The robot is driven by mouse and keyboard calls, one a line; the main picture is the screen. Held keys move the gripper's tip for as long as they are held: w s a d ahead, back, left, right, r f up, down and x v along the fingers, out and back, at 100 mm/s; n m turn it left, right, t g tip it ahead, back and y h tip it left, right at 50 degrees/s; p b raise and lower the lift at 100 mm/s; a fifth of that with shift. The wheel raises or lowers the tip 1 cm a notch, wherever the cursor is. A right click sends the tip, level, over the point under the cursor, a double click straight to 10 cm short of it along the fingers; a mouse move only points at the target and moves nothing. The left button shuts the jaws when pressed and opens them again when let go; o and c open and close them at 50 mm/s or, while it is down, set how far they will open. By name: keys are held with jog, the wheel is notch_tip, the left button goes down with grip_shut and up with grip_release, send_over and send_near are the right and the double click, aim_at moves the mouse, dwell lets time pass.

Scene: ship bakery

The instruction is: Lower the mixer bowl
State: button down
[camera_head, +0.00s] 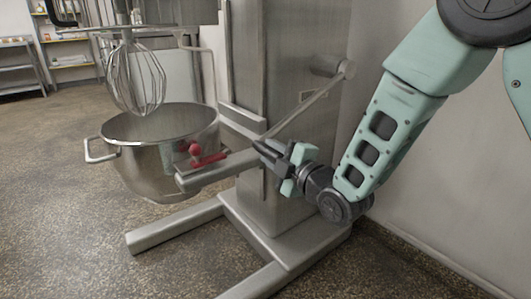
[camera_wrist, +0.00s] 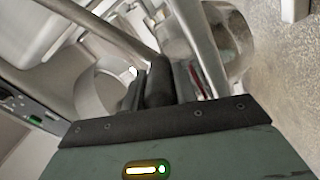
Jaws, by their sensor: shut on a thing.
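The steel mixer bowl (camera_head: 150,177) hangs below the wire whisk (camera_head: 135,78) in the head view, held by a bowl arm (camera_head: 215,172) with a red clamp (camera_head: 205,158). The whisk's lower end is near the bowl's rim. A long lever (camera_head: 308,103) slants down from a pivot (camera_head: 328,66) on the mixer column (camera_head: 290,40). My gripper (camera_head: 268,150) is shut on the lever's lower end, beside the bowl arm. In the wrist view, the fingers (camera_wrist: 158,88) close around the dark lever end, and the lever's rod (camera_wrist: 100,30) runs to the upper left.
The mixer's base legs (camera_head: 175,227) spread on the speckled floor under the bowl. A plain wall (camera_head: 420,190) stands close on the right behind my arm. Shelves (camera_head: 68,50) stand at the far left. The floor left of the mixer is clear.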

notch_tip(320, 180, down, 6)
jog(key=w+d+n+b, duration=0.2)
jog(key=d+b, duration=0.1)
jog(key=b, duration=0.1)
jog(key=shift+f, duration=0.15)
jog(key=c, duration=1.1)
grip_release()
jog(key=shift+w+d+f, duration=0.1)
